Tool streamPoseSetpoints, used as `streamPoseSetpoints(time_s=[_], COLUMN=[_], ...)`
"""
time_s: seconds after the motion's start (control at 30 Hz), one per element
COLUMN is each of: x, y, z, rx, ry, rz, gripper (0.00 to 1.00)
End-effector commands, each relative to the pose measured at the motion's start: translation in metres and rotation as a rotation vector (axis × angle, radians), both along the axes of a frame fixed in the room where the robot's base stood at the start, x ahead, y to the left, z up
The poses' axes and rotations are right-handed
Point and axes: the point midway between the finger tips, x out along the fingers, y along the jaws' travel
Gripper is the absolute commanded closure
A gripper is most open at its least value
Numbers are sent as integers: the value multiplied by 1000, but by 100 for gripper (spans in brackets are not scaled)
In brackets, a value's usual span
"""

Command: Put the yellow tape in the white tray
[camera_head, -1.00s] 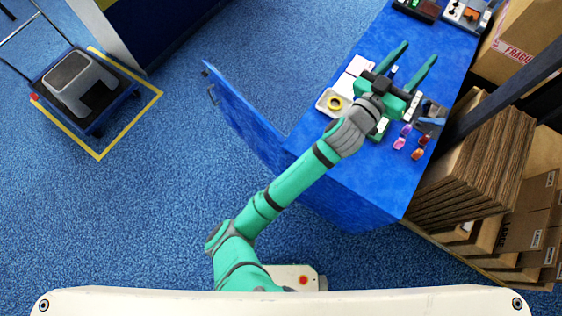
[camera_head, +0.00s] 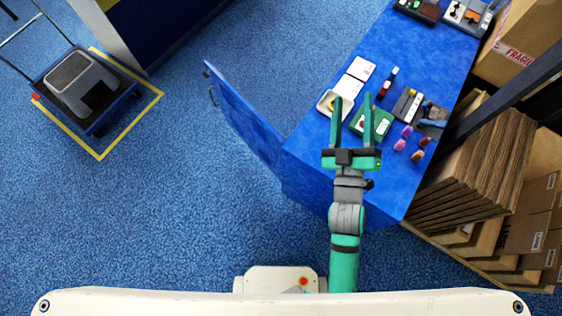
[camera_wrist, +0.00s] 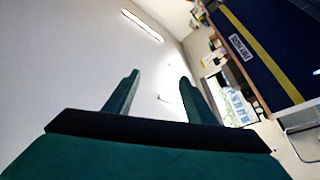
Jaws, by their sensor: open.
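The white tray (camera_head: 322,104) lies on the blue bench near its left edge. A bit of the yellow tape (camera_head: 331,106) shows inside the tray; my left finger hides part of both. My gripper (camera_head: 352,97) is open, with nothing seen between its fingers, and stands over the bench's near part. Its left finger passes in front of the tray's right side and its right finger in front of a green tray (camera_head: 380,130). In the wrist view my gripper (camera_wrist: 160,95) is also open and empty, facing a pale wall or ceiling; neither tape nor tray shows there.
White cards (camera_head: 361,68) lie behind the tray. Purple (camera_head: 402,138) and orange (camera_head: 420,148) items and a grey holder (camera_head: 407,105) lie to the right. A blue panel (camera_head: 240,118) juts out left of the bench. Stacked cardboard (camera_head: 470,165) stands to the right.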

Motion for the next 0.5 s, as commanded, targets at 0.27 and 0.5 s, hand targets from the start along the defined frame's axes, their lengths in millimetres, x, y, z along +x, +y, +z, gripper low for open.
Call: streamPoseSetpoints(time_s=[0.27, 0.5], x=[-92, -182], y=[52, 107], z=[-91, -140], rx=[167, 411], ry=[210, 364], rz=[98, 121], gripper=[50, 50])
